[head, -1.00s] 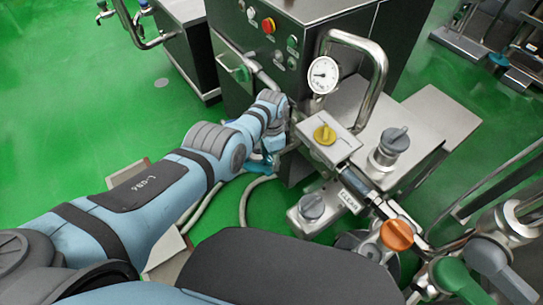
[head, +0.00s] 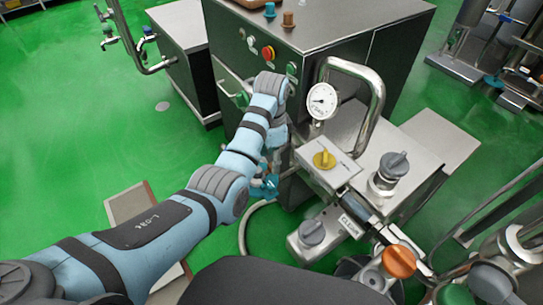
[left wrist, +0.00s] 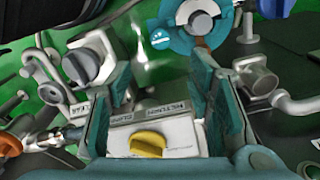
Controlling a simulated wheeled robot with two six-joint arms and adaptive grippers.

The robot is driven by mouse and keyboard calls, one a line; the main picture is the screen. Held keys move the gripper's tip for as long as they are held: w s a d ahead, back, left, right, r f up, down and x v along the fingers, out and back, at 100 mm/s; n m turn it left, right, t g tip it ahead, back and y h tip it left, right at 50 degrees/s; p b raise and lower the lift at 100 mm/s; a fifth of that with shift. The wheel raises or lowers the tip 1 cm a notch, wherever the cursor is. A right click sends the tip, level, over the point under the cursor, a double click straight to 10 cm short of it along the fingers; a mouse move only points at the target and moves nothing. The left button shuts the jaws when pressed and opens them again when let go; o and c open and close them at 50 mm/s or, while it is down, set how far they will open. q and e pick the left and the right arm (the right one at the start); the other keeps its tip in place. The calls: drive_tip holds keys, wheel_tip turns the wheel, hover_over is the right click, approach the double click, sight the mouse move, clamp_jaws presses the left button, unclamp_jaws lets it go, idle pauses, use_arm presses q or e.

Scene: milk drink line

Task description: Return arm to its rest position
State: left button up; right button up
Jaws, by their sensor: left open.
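My left arm reaches from the lower left of the head view up to the steel cabinet. Its wrist is bent, and the left gripper (head: 268,187) hangs low beside the valve assembly, partly hidden by the arm. In the left wrist view the left gripper's teal fingers (left wrist: 163,95) stand wide apart with nothing held between them. A white block with a yellow knob (left wrist: 148,144) shows beyond them; the yellow knob also shows in the head view (head: 324,159), to the right of the gripper. My right gripper is not in view.
The steel cabinet (head: 345,35) with buttons stands close behind the arm. A pressure gauge (head: 322,101), a bent pipe, a grey knob (head: 394,165) and an orange knob (head: 399,261) are to the right. Green floor (head: 70,130) is open at the left.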

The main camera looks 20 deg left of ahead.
use_arm(q)
drive_tip(key=shift+f, duration=0.1)
idle(0.3)
drive_tip(key=s+a+f+n+t, duration=0.1)
drive_tip(key=s+a+f+n, duration=0.55)
drive_tip(key=s+f, duration=0.5)
drive_tip(key=s+a+r+n+t+y, duration=0.1)
drive_tip(key=s+a+n, duration=0.1)
drive_tip(key=s, duration=0.8)
drive_tip(key=s+a+r+n+t, duration=0.2)
drive_tip(key=s+a, duration=0.1)
drive_tip(key=s, duration=0.7)
wheel_tip(320, 180, down, 18)
drive_tip(key=a+g, duration=0.1)
drive_tip(key=g, duration=0.1)
drive_tip(key=s+a+f, duration=0.1)
drive_tip(key=s+f, duration=1.3)
drive_tip(key=shift+s+f+g, duration=0.3)
drive_tip(key=shift+s+g, duration=0.1)
drive_tip(key=shift+a, duration=0.1)
